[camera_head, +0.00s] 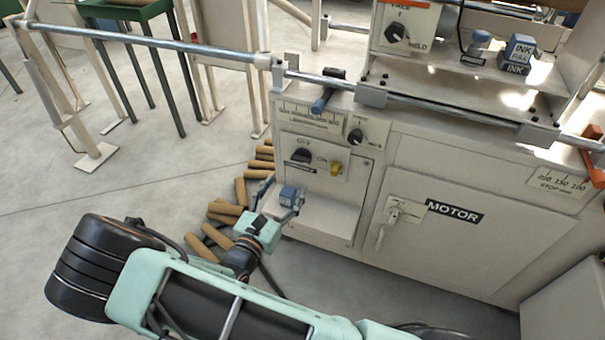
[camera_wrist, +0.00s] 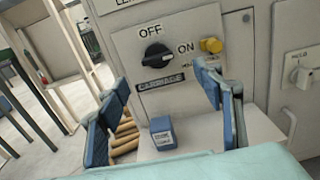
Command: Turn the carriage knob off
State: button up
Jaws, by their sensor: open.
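The carriage knob (camera_wrist: 157,55) is a black rotary knob on a light plate, with OFF printed above and ON to its right. A pale mark on it appears to face the ON side. A black CARRIAGE label (camera_wrist: 160,84) is below it. The knob also shows in the head view (camera_head: 301,155) on the cabinet's upper left front. My gripper (camera_wrist: 160,78) is open, its two blue-padded fingers spread to either side below the knob and apart from it. In the head view my gripper (camera_head: 284,188) is in front of and below the knob plate.
A yellow knob (camera_wrist: 211,45) is right of the carriage knob. A small blue box (camera_wrist: 162,133) appears on the ledge below. Brown tubes (camera_head: 222,212) lie on the floor at left. Another knob (camera_head: 356,135) and a blue-handled lever (camera_head: 322,101) are above.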

aim_at(300, 162)
jog(key=b+x, duration=0.1)
jog(key=x, duration=0.4)
jog(key=b+x, duration=0.1)
jog(key=x, duration=0.4)
jog(key=shift+w+a+f, duration=0.15)
jog(key=shift+w+f, duration=0.1)
jog(key=shift+w, duration=0.15)
jog(key=c, duration=1.2)
jog(key=shift+o, duration=0.2)
jog(key=shift+n, duration=0.3)
